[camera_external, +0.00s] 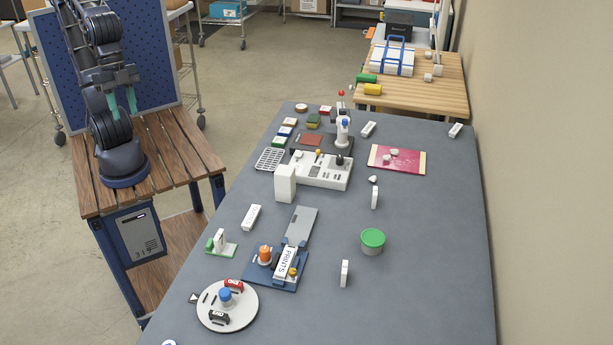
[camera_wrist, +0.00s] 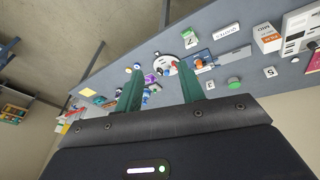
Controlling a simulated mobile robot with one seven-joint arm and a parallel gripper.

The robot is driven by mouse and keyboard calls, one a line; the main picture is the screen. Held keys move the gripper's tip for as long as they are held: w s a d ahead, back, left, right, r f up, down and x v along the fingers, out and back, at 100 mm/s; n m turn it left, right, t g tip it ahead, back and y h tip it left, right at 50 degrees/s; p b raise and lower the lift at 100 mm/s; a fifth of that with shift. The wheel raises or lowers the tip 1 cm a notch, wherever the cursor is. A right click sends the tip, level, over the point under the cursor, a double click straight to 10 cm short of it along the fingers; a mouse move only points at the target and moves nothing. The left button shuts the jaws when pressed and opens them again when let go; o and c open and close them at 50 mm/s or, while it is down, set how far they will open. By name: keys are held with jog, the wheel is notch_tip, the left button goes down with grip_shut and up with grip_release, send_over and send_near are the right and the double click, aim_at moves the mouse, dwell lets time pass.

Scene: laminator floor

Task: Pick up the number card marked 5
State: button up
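A small white card (camera_wrist: 269,72) bearing what looks like a 5 stands at the right of the wrist view, right of a green-lidded tub (camera_wrist: 235,82). In the outside view it appears to be the thin white card (camera_external: 375,197) standing beyond the tub (camera_external: 372,242), its face unreadable. Another thin white card (camera_external: 344,273) stands on the near side of the tub, also unreadable there. My gripper (camera_external: 122,101) is raised over the wooden bench, left of and away from the grey table. Its green fingers (camera_wrist: 158,75) are apart with nothing held between them.
The grey table (camera_external: 420,290) holds a white box (camera_external: 285,183), a PRINTS block (camera_external: 287,262), a round white turntable (camera_external: 245,312), a control unit (camera_external: 325,172) and a red board (camera_external: 397,159). A gap of floor separates it from the wooden bench (camera_external: 195,150). The table's right side is fairly clear.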

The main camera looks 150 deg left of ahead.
jog(key=w+a+n+g, duration=0.1)
jog(key=w+a+n, duration=0.8)
jog(key=w+a, duration=1.2)
jog(key=n+h, duration=0.3)
jog(key=n, duration=1.1)
send_over(375, 190)
jog(key=s+a, duration=0.2)
notch_tip(375, 190, down, 31)
jog(key=shift+t, duration=0.3)
jog(key=x, duration=1)
jog(key=shift+a+f, duration=0.1)
jog(key=shift+f, duration=0.1)
grip_shut()
